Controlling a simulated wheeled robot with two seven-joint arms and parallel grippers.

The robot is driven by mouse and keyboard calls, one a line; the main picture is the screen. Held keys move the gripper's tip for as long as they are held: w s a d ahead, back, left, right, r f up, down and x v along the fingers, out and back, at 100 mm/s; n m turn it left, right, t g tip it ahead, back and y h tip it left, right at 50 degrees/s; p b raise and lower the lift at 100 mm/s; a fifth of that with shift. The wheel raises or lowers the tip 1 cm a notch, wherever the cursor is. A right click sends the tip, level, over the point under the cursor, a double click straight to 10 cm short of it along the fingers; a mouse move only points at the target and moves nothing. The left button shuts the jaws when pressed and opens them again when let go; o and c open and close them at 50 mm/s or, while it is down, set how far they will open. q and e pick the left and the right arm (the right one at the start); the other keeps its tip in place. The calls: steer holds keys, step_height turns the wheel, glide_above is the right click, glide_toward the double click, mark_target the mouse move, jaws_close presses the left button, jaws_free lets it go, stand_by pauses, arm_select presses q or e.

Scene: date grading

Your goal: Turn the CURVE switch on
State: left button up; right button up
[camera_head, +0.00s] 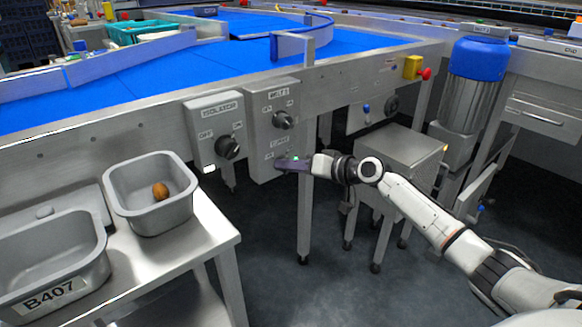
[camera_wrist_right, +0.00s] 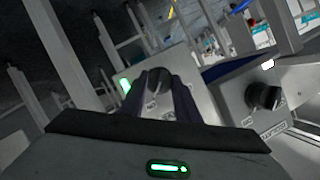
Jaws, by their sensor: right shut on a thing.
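The grey switch box (camera_head: 273,95) on the conveyor frame carries an upper black knob (camera_head: 283,120) and a lower switch whose small label seems to read CURVE. My right gripper (camera_head: 284,163) reaches this lower switch from the right and is shut on it, hiding the knob in the head view. In the right wrist view the two dark fingers (camera_wrist_right: 162,92) stand either side of the CURVE switch (camera_wrist_right: 154,88), against the box face. The knob's exact angle is hard to tell. My left gripper is not in view.
The ISOLATOR box (camera_head: 215,115) with its black knob (camera_head: 228,147) sits close left of the switch box. A red button on a yellow box (camera_head: 412,67) is further right. A table with grey bins (camera_head: 150,212) stands at lower left. A steel stand (camera_head: 390,160) is behind my arm.

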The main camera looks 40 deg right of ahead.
steer(key=o, duration=1)
steer(key=shift+o, duration=0.2)
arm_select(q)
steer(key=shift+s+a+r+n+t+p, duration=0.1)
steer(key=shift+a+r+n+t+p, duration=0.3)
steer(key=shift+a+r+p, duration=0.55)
arm_select(e)
steer(key=v, duration=1)
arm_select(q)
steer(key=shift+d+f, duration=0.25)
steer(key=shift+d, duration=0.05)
arm_select(e)
steer(key=shift+s, duration=0.15)
